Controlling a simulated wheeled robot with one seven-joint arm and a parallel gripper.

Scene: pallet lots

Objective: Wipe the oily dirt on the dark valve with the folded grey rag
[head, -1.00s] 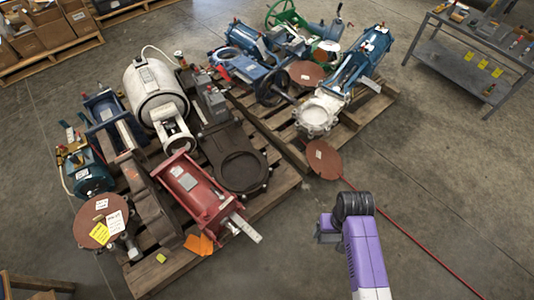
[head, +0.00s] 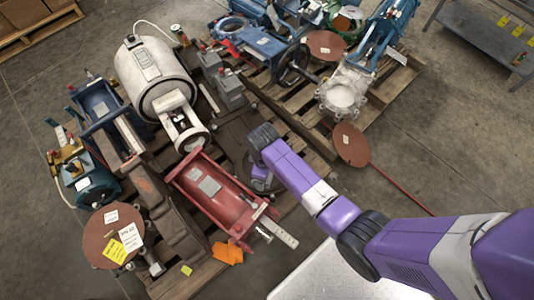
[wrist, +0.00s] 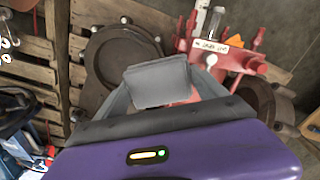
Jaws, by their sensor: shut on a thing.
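The folded grey rag (wrist: 158,84) is held between the two grey fingers of my gripper (wrist: 162,90), shut on it, in the wrist view. The dark valve (wrist: 118,48) lies beyond and to the left of the rag there, its round flange partly covered by the gripper. Rag and valve look apart, but the gap is hard to judge. In the head view the dark valve (head: 232,133) is largely hidden behind my purple arm, beside the red actuator. The rag cannot be made out there. I cannot make out the oily dirt in either view.
The red actuator (head: 215,193) lies close beside the dark valve, with a white cylinder (head: 152,80) behind. Other valves crowd the wooden pallet (head: 185,280). A second loaded pallet (head: 385,95) stands at the back right.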

